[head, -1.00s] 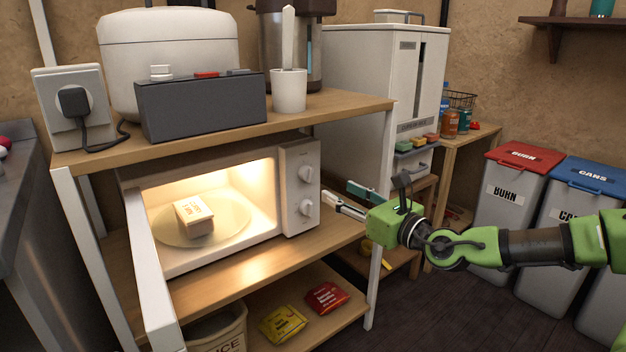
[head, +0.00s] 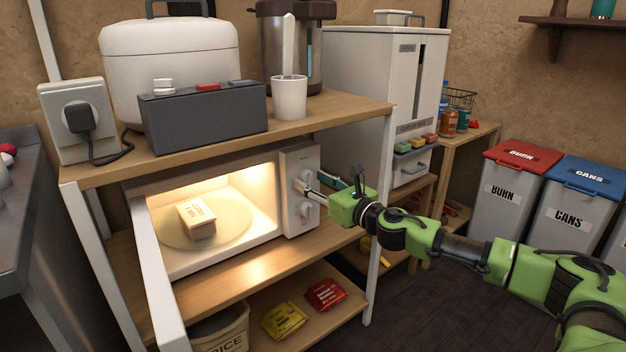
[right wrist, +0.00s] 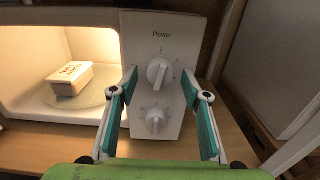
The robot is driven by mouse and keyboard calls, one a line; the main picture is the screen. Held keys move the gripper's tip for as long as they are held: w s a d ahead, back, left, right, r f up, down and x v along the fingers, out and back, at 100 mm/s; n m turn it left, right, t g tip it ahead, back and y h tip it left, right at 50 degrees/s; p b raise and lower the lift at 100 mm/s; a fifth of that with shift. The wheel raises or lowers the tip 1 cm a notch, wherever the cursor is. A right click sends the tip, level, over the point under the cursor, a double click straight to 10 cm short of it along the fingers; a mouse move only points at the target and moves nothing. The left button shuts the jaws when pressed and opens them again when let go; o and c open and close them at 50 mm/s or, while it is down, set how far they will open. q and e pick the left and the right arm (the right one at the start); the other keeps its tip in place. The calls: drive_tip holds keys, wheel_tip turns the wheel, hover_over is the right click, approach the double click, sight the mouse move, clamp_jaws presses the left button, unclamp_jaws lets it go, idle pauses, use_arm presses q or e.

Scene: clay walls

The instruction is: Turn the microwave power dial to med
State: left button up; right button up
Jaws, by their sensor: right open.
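The microwave (head: 284,165) has its door open and a lit inside. Its white panel shows the power dial (right wrist: 158,72), under the word "Power", and a lower dial (right wrist: 156,122). The power dial's pointer ridge stands close to upright, tilted a little; the setting marks are too small to read. My right gripper (right wrist: 158,80) is open, with one finger on each side of the power dial in the right wrist view. In the head view its fingertips are at the panel and partly cover the dial. I cannot tell if they touch it. My left gripper is not in view.
A labelled box (head: 197,219) sits on the turntable inside the microwave. The open microwave door (head: 163,290) juts toward me on the left. The shelf above (head: 340,108) holds a cup, a dark grey box and a rice cooker. A white shelf post (head: 383,200) stands right of the microwave.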

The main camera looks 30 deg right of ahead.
drive_tip(key=shift+w, duration=0.2)
drive_tip(key=c, duration=1.1)
